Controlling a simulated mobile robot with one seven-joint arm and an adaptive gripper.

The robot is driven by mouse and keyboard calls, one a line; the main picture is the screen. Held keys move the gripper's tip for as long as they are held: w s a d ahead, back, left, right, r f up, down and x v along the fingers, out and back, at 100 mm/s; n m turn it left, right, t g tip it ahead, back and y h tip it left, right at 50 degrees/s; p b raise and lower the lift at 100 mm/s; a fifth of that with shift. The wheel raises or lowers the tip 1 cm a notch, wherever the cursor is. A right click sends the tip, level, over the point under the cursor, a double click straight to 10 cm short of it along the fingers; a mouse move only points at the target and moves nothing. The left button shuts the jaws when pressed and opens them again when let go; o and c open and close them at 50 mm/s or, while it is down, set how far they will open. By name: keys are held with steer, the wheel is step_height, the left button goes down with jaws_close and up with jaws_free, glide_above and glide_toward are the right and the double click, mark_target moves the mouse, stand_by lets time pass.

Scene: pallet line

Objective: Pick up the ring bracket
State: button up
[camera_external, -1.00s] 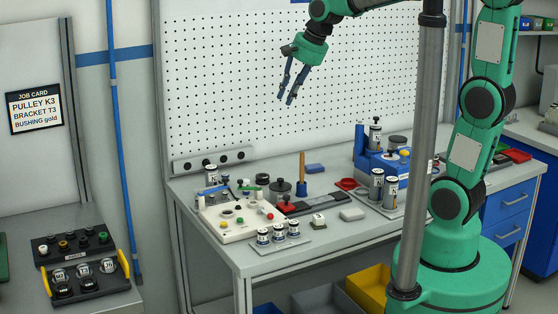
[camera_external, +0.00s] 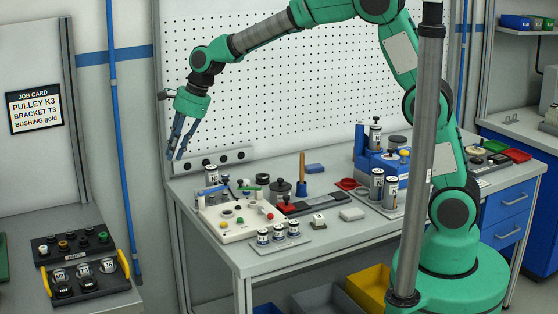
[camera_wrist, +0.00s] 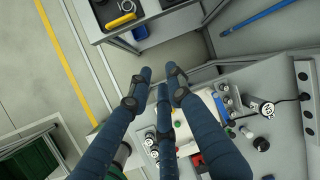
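My gripper (camera_external: 175,154) is in the air at the left end of the workbench, in front of the pegboard, fingers pointing down. Its blue fingers are apart with nothing between them, which the wrist view also shows (camera_wrist: 160,80). A job card (camera_external: 35,108) on the left wall reads PULLEY K3, BRACKET T3, BUSHING gold. The lower-left side table holds a black tray with yellow handles (camera_external: 90,293) with several labelled, rounded parts (camera_external: 83,270). A ring-shaped part (camera_wrist: 126,6) lies in a dark tray at the top of the wrist view. I cannot tell which part is the ring bracket.
The workbench (camera_external: 330,236) carries a cream board (camera_external: 233,232) with small parts, labelled cylinders (camera_external: 278,232) and a blue fixture (camera_external: 375,160). A grey post (camera_external: 415,180) stands in front. Open floor (camera_wrist: 60,70) shows between bench and side table.

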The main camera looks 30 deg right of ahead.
steer(key=s+a+f+m, duration=0.2)
steer(key=a+f, duration=0.5)
steer(key=a, duration=0.3)
steer(key=s+a+f+m+g+b, duration=0.1)
steer(key=s+a+f+m, duration=0.1)
steer(key=a+f, duration=0.6)
steer(key=shift+s+a+g, duration=0.3)
steer(key=shift+s+a, duration=0.3)
steer(key=shift+a, duration=0.45)
steer(key=b+x, duration=0.2)
steer(key=x, duration=0.6)
steer(key=shift+a+f, duration=0.15)
steer(key=shift+f, duration=0.05)
steer(key=b, duration=0.2)
glide_above(112, 273)
steer(key=shift+f, duration=2.4)
steer(key=shift+c, duration=0.5)
jaws_close()
